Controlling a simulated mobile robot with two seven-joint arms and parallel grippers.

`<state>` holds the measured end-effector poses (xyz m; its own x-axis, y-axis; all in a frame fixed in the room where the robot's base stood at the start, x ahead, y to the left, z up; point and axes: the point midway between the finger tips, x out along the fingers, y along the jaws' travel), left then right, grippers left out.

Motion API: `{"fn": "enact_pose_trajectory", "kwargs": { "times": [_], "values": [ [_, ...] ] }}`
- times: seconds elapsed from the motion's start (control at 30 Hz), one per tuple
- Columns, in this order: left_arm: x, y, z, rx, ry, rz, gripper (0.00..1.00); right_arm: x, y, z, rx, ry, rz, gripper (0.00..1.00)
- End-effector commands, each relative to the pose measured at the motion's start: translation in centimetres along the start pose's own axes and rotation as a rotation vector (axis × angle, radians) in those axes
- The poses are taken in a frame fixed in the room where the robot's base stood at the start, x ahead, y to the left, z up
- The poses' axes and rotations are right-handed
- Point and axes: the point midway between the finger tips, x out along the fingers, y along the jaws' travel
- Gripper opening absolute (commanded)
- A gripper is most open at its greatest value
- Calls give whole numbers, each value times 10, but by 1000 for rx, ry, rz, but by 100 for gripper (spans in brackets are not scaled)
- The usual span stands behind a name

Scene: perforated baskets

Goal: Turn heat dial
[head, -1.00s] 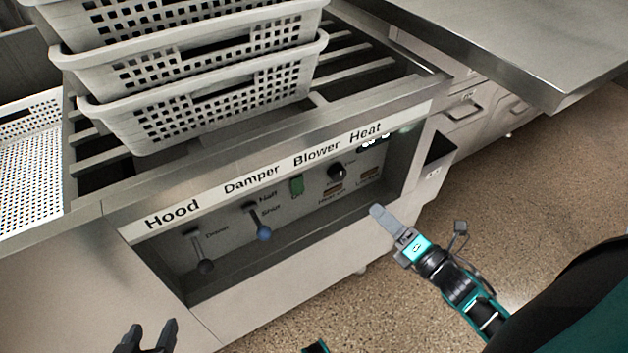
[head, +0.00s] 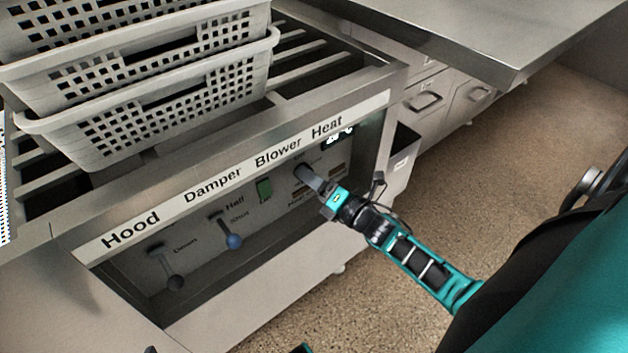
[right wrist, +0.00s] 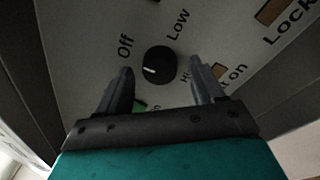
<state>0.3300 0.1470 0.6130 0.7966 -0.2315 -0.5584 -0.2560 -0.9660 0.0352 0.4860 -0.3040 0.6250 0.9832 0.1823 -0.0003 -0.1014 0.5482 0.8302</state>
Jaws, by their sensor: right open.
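The heat dial (right wrist: 160,65) is a round black knob with a white mark in the right wrist view. The words Off and Low are printed around it, and its mark points toward Off. My right gripper (right wrist: 167,85) is open, with one finger on each side in front of the dial. I cannot tell whether the fingers touch it. In the head view my right gripper (head: 311,178) is at the panel under the Heat label and hides most of the dial. Only a dark tip (head: 150,350) at the bottom edge may belong to my left gripper.
The control panel (head: 205,262) is recessed under a labelled strip (head: 235,160). A blue-knobbed lever (head: 233,241), a dark-knobbed lever (head: 175,282) and a green switch (head: 264,190) are left of the dial. White perforated baskets (head: 150,125) are stacked above.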

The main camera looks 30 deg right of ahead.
Motion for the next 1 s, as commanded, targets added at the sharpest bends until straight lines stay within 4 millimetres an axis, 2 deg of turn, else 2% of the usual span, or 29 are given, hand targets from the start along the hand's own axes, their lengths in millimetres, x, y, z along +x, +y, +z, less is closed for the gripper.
{"fn": "enact_pose_trajectory", "kwargs": {
  "times": [0.2, 0.77, 1.0],
  "values": [
    [0, 1, -2, -5, 2, 1, 53, 0, 0, 0, 0, 0, 0, 66],
    [0, 0, -4, 2, 6, 0, 53, 0, 0, 0, 1, 0, 0, 13],
    [0, -1, -4, 5, 6, 0, 53, 0, 0, 0, 18, -1, 1, 12]
  ]
}}
